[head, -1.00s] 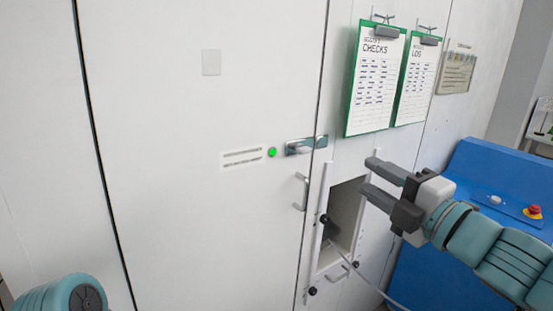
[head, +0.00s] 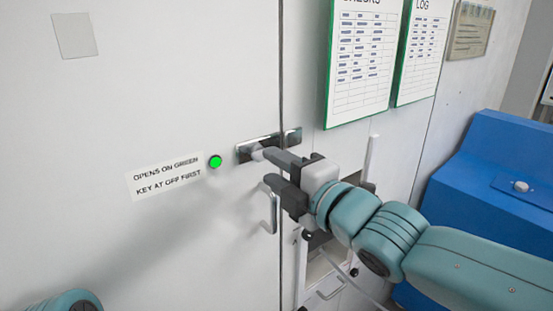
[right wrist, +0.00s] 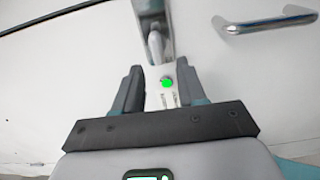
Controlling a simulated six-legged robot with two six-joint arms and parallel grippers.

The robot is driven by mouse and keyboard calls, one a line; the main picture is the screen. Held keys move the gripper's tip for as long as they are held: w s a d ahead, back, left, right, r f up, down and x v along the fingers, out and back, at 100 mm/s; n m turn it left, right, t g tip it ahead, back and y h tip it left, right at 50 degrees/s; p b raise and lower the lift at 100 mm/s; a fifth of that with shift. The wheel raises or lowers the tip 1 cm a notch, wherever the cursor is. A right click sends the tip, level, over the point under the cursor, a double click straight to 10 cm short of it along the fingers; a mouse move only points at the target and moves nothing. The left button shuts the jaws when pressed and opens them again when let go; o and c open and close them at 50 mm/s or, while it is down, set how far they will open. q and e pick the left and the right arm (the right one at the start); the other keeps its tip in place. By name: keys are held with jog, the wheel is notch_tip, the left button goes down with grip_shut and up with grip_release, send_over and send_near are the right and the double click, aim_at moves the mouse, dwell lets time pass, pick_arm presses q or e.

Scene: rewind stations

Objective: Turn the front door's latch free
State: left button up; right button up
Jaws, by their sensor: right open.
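The front door (head: 150,90) is a large white panel and stands shut. Its latch (head: 257,149), a metal plate with a small turn handle, sits at the door's right edge and bridges the seam. The latch also shows in the right wrist view (right wrist: 155,42), beyond the fingertips. My right gripper (head: 268,168) is open and empty, with its fingertips close to the latch; the upper finger partly covers the handle in the head view. I cannot tell whether it touches. Only a teal part of my left arm shows at lower left; its gripper is out of view.
A green lamp (head: 215,161) glows beside a label (head: 166,176) reading "OPENS ON GREEN, KEY AT OFF FIRST". A door pull handle (head: 272,212) is below the latch. Clipboards (head: 362,60) hang at right. A blue console (head: 490,190) stands far right. An opening with a cable is behind my right arm.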

jog(key=x, duration=0.4)
jog(key=shift+w+r+p, duration=0.1)
jog(key=shift+w+p, duration=0.1)
jog(key=shift+p, duration=0.1)
jog(key=shift+w+d, duration=0.2)
jog(key=shift+d, duration=0.75)
jog(key=c, duration=0.4)
jog(key=shift+w+a, duration=0.1)
grip_shut()
pick_arm(q)
jog(key=shift+s+a+r, duration=0.1)
jog(key=shift+a+r, duration=0.2)
jog(key=shift+r, duration=0.15)
pick_arm(e)
jog(key=shift+a, duration=0.3)
